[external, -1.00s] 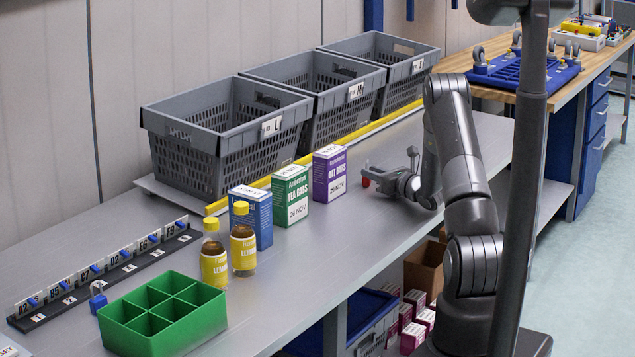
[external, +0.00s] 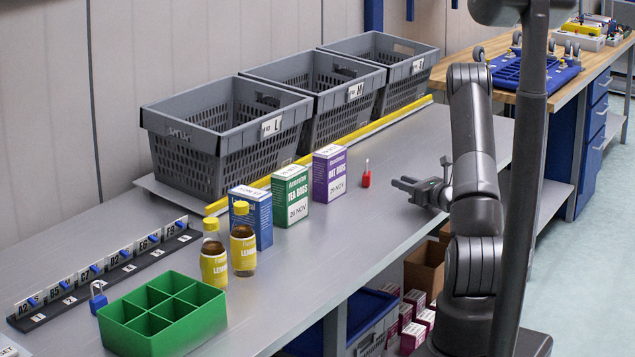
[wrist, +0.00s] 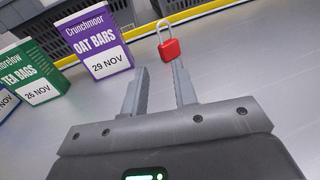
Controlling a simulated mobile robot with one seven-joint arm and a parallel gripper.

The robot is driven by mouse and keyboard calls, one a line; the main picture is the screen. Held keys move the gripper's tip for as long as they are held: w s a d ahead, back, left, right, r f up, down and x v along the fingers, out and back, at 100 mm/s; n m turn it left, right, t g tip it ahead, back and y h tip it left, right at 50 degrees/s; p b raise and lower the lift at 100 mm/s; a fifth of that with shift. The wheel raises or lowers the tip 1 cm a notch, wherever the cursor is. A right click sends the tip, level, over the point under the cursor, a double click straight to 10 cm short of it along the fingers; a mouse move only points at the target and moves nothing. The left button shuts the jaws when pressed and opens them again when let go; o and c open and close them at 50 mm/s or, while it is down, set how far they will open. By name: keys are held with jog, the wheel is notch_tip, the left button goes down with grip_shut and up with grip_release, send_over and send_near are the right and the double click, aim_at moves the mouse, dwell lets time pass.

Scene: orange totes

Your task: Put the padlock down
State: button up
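A red padlock (external: 366,174) with a silver shackle stands upright on the grey bench, to the right of the purple box. It also shows in the wrist view (wrist: 171,49), beyond my fingertips and apart from them. My gripper (external: 404,184) is open and empty above the bench, to the right of the padlock. In the wrist view my gripper (wrist: 160,72) shows its two fingers spread with only bare bench between them. A blue padlock (external: 98,300) stands at the far left, beside the green divided tray.
A purple oat bars box (external: 322,190), a green tea bags box (external: 284,205) and a blue box (external: 262,215) stand in a row left of the red padlock. Two yellow-labelled bottles (external: 243,250) stand nearer. Grey crates (external: 180,145) line the back. Bench around the red padlock is clear.

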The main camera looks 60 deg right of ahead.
jog(key=shift+s+a, duration=0.1)
jog(key=shift+s, duration=0.3)
jog(key=w+a+r+n+y, duration=0.2)
jog(key=a, duration=0.1)
jog(key=w+a+r+n+y, duration=0.1)
jog(key=a, duration=0.1)
jog(key=shift+w+a+r, duration=0.2)
jog(key=shift+a+r, duration=0.05)
jog(key=shift+r, duration=0.1)
jog(key=w+a+r+n+g+y, duration=0.2)
jog(key=a+r+n+y, duration=0.25)
jog(key=a, duration=0.55)
jog(key=w+a+r+n+g+y, duration=0.1)
jog(key=a+r+n+g+y, duration=0.4)
jog(key=a, duration=0.6)
jog(key=s+a+r+n+g, duration=0.25)
jog(key=a+n, duration=0.25)
jog(key=a, duration=0.3)
jog(key=s+a+r+n+g, duration=0.1)
jog(key=s+a+n+g, duration=0.1)
jog(key=s+a+n, duration=0.45)
jog(key=s+a+r+n+h, duration=0.2)
jog(key=s+a+n+h, duration=0.2)
jog(key=s+n, duration=0.3)
jog(key=s+a+r+n+h, duration=0.2)
jog(key=s+a+n+h, duration=0.2)
jog(key=s+n, duration=0.3)
jog(key=shift+s+r+n+h, duration=0.15)
jog(key=shift+s+n+h, duration=0.15)
jog(key=shift+h, duration=0.25)
